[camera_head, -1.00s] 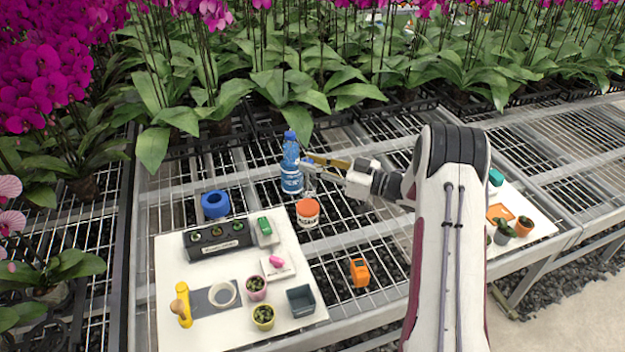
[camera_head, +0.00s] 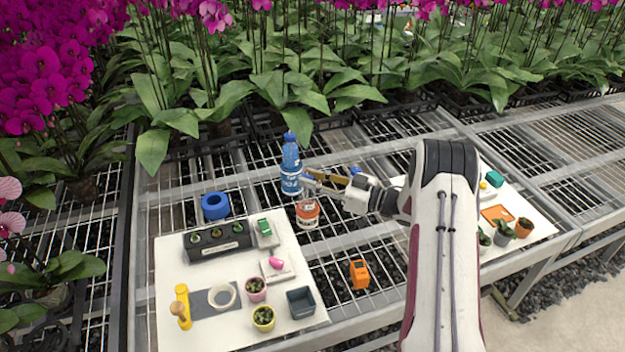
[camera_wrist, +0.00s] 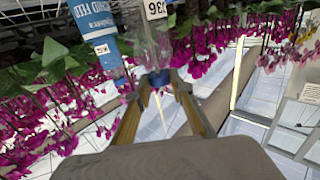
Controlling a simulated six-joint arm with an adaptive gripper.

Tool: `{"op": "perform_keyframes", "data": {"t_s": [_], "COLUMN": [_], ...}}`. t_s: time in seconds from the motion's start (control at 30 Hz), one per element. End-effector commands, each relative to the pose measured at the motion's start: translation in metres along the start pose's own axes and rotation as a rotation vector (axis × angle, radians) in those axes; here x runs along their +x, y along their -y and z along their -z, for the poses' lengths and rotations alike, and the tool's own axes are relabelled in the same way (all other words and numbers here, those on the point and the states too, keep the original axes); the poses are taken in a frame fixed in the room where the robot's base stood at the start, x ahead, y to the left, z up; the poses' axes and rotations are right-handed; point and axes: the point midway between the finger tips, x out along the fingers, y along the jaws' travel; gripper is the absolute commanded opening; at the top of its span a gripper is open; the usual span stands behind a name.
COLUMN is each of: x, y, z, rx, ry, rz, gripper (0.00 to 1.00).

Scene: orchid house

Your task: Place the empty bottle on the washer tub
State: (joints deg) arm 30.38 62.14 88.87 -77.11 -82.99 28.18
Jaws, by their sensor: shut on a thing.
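My gripper (camera_head: 312,180) is shut on the blue cap (camera_wrist: 158,78) of a clear empty bottle (camera_wrist: 150,45). The bottle hangs upright below the fingers; its clear body is hard to make out in the head view. The washer tub (camera_head: 308,220), a small round tub with orange and white colouring, stands on the wire bench. The bottle overlaps the tub in the head view, and I cannot tell whether it touches the top. A white label reading 36 (camera_wrist: 155,8) shows at the bottle's far end in the wrist view.
A blue labelled bottle (camera_head: 290,170) stands close behind left of the tub; it also shows in the wrist view (camera_wrist: 95,30). A blue ring (camera_head: 215,206), a white board (camera_head: 180,260) with pots, and an orange device (camera_head: 359,274) lie around. Orchids line the back.

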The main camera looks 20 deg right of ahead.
Motion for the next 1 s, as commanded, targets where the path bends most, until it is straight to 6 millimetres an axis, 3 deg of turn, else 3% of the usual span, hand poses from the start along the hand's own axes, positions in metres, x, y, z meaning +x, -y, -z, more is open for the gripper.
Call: {"op": "perform_keyframes", "data": {"t_s": [0.47, 0.5, 0.57, 1.0], "x": [0.0, 0.0, 0.0, 0.0], "y": [-0.0001, -0.0001, -0.0001, -0.0001], "z": [-0.0049, -0.0053, -0.005, -0.0033], "rx": [0.0, 0.0, 0.0, 0.0], "ry": [0.0, 0.0, 0.0, 0.0], "rz": [0.0, 0.0, 0.0, 0.0], "gripper": [0.06, 0.24, 0.39, 0.39]}}
